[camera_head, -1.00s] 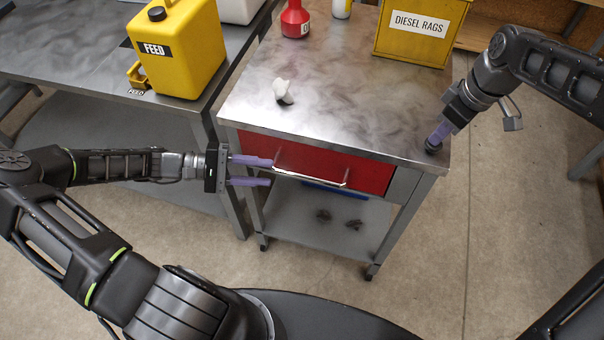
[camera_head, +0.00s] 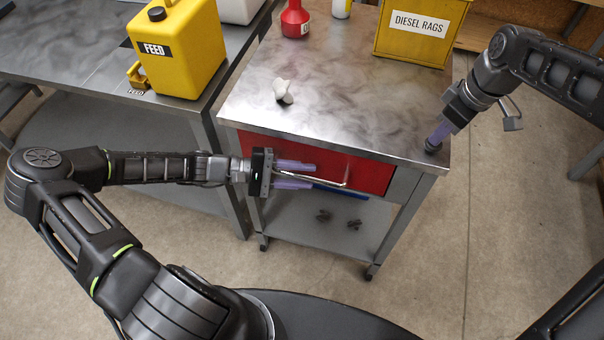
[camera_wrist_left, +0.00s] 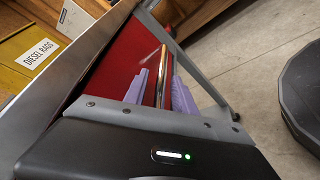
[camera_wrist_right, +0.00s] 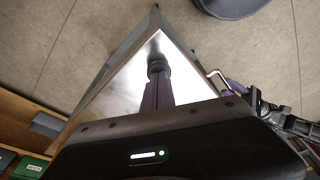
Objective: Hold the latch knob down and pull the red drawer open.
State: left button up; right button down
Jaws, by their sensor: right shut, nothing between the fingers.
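The red drawer (camera_head: 368,176) sits under the steel top of the wheeled cart and looks closed. Its metal bar handle (camera_head: 330,184) runs along its front. My left gripper (camera_head: 313,176) is open at the drawer front, its purple fingers on either side of the handle. In the left wrist view the handle bar (camera_wrist_left: 162,75) lies between the two fingers, apart from at least one of them. The dark latch knob (camera_head: 433,146) stands at the cart top's right front corner. My right gripper (camera_head: 438,135) is shut, its fingertips on top of the knob. The knob also shows in the right wrist view (camera_wrist_right: 157,64).
The cart top (camera_head: 340,110) carries a white crumpled rag (camera_head: 283,91), a red bottle (camera_head: 295,20) and a yellow diesel rags bin (camera_head: 415,35). A yellow feed can (camera_head: 180,50) stands on the bench at left. Open floor lies in front of the cart.

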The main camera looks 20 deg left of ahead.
pick_arm(q)
grip_shut()
dwell(1.2)
